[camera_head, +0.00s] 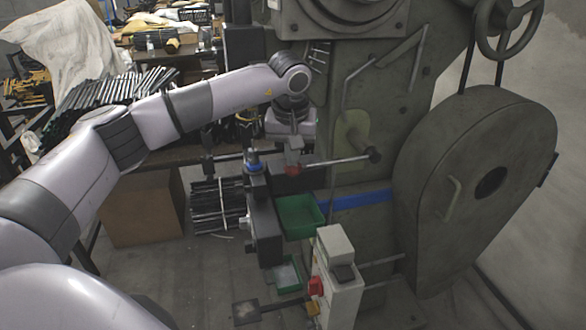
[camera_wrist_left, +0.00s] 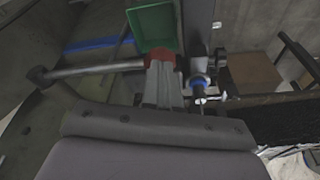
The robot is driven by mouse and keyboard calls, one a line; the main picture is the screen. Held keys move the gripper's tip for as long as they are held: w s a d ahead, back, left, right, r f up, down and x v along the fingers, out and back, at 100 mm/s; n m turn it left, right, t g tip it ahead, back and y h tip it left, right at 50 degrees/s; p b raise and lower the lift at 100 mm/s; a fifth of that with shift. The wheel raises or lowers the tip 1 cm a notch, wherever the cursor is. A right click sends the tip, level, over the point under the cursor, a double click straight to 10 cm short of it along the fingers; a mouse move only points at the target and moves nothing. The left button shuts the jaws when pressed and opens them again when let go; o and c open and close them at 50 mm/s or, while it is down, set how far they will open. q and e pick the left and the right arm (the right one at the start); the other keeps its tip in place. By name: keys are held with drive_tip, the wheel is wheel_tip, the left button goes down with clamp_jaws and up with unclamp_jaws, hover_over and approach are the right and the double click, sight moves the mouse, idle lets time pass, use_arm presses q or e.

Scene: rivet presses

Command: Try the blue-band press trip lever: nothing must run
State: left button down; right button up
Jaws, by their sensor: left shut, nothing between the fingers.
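The press (camera_head: 370,130) is a large grey-green machine with a blue band (camera_head: 355,200) across its front. A pale rod-like lever (camera_head: 335,161) ends in a black knob (camera_head: 374,154) at the right and meets a red collar (camera_head: 293,171) at its left end. In the left wrist view the lever (camera_wrist_left: 100,68) runs left from the red collar (camera_wrist_left: 160,58) to the knob (camera_wrist_left: 38,76). My left gripper (camera_head: 291,160) points down, shut and empty, its fingers (camera_wrist_left: 160,80) close at the red collar. Whether they touch it I cannot tell. My right gripper is not in view.
A green bin (camera_head: 300,229) sits below the lever. A grey control box (camera_head: 338,290) with a red button (camera_head: 315,286) stands in front. A blue-ringed fitting (camera_head: 253,167) is beside my gripper. A round guard (camera_head: 485,190) fills the right; a cluttered bench stands behind left.

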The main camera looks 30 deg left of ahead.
sight(291, 171)
use_arm(q)
drive_tip(key=shift+s+d+b+x, duration=0.15)
drive_tip(key=shift+b+x, duration=0.2)
drive_tip(key=shift+x, duration=0.4)
drive_tip(key=shift+s+d+b+x, duration=0.15)
drive_tip(key=shift+b+x, duration=0.25)
drive_tip(key=shift+x, duration=0.35)
drive_tip(key=shift+s+a+b+x, duration=0.15)
drive_tip(key=shift+b+x, duration=0.2)
drive_tip(key=shift+x, duration=0.4)
drive_tip(key=shift+d, duration=0.1)
drive_tip(key=shift+s+d+r+p, duration=0.15)
drive_tip(key=shift+s+p, duration=0.15)
drive_tip(key=shift+s, duration=0.05)
drive_tip(key=shift+s+d+r+p, duration=0.15)
drive_tip(key=shift+s+d, duration=0.15)
drive_tip(key=shift+s, duration=0.2)
drive_tip(key=shift+s+d+r+p, duration=0.15)
drive_tip(key=shift+s+d, duration=0.15)
drive_tip(key=shift+s, duration=0.2)
